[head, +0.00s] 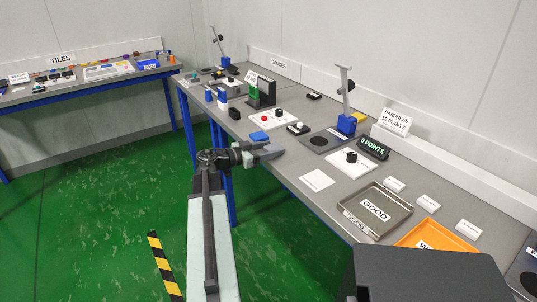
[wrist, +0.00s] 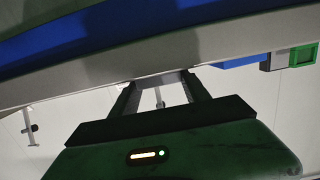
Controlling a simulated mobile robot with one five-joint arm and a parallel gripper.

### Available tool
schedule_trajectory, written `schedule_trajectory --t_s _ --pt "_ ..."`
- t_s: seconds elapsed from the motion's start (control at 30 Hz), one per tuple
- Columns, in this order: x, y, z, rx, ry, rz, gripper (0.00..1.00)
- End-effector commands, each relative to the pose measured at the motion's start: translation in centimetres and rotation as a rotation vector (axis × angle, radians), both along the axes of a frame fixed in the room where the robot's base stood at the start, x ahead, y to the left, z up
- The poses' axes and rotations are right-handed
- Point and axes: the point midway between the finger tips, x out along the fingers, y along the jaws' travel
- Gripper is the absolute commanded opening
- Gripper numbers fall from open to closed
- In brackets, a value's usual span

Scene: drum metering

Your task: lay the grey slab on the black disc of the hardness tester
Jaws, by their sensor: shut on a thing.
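My gripper (head: 272,151) is at the near edge of the grey bench, left of the hardness tester (head: 347,122). It also shows in the wrist view (wrist: 160,82), its fingers apart with a grey slab (wrist: 158,76) between the tips. The slab is hard to tell from the grey bench edge behind it. The tester has a blue foot and a tilted light post with a black knob. Its black disc (head: 318,141) lies flat on a grey plate in front of the foot, bare. My gripper is short of the disc, to its left.
A white card (head: 317,180) lies on the bench near my gripper. A white plate with a black knob (head: 352,157) and the "0 POINTS" display (head: 373,148) stand right of the disc. A GOOD tray (head: 399,222) and an orange tray (head: 408,240) are nearer.

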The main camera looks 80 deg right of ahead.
Motion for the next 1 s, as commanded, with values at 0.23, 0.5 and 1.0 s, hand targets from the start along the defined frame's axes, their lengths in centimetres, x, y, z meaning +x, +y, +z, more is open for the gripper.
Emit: schedule_trajectory --t_s 0.23,0.5,1.0 --pt "0.0 0.0 -0.4 0.000 0.000 0.000 0.62" --pt "0.0 0.0 -0.3 0.000 0.000 0.000 0.76" --pt "5.1 4.6 0.6 0.000 0.000 0.004 0.76"
